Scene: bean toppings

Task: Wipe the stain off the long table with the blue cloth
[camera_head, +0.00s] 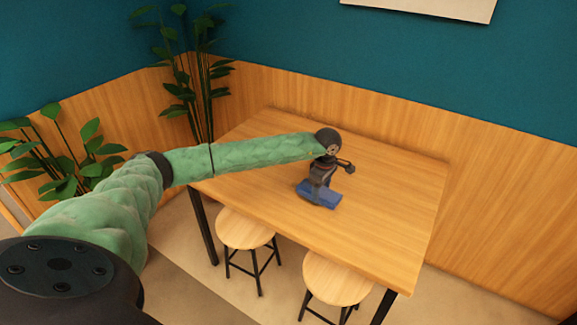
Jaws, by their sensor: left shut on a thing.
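The long table (389,222) has a light wooden top and dark legs, and stands in the middle of the view. My left arm reaches in from the left over it. My left gripper (320,190) points down and is shut on the blue cloth (325,200), which lies at the tabletop near its front edge. The fingertips are partly hidden by the gripper body and the cloth. No stain shows on the visible part of the tabletop; the area under the cloth and arm is hidden. My right gripper is not in view.
Two round wooden stools (244,230) and (337,279) stand at the table's front side. Wood-panelled walls (502,215) border the table at the back. Leafy plants (190,80) stand in the corner and at the left. The right part of the tabletop is clear.

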